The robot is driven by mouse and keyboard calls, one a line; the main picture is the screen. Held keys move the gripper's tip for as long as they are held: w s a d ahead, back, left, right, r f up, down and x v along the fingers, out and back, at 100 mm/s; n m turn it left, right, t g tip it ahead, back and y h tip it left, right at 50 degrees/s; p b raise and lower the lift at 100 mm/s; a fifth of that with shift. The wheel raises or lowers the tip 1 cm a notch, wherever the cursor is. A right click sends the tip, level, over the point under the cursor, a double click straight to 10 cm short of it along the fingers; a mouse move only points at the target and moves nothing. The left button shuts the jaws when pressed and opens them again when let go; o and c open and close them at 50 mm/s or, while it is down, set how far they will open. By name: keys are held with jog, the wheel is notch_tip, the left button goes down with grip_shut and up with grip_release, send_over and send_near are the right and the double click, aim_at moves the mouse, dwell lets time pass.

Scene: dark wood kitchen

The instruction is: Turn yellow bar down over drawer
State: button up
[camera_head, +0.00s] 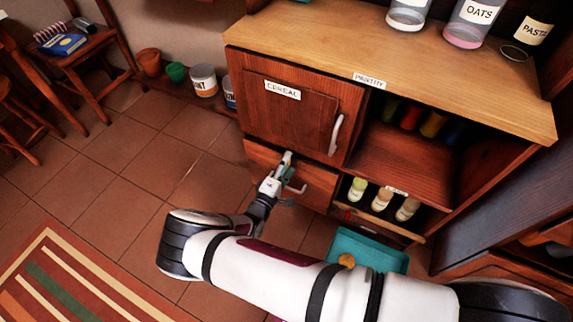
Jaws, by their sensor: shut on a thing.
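The wooden drawer (318,188) is below the door labelled CEREAL, at the middle of the head view. Its front looks flush with the cabinet. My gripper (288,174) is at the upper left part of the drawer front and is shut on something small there. My fingers cover most of what they hold, so I cannot make out its shape or colour. I cannot pick out a yellow bar for certain.
The CEREAL door (290,110) above is shut, with a pale handle (336,135). Small bottles (381,199) stand on the low shelf to the right. A teal tray (378,248) lies below, partly behind my arm. The tiled floor (120,200) to the left is clear.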

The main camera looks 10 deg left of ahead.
jog(key=o, duration=1.2)
jog(key=shift+c, duration=0.2)
jog(key=v, duration=1.2)
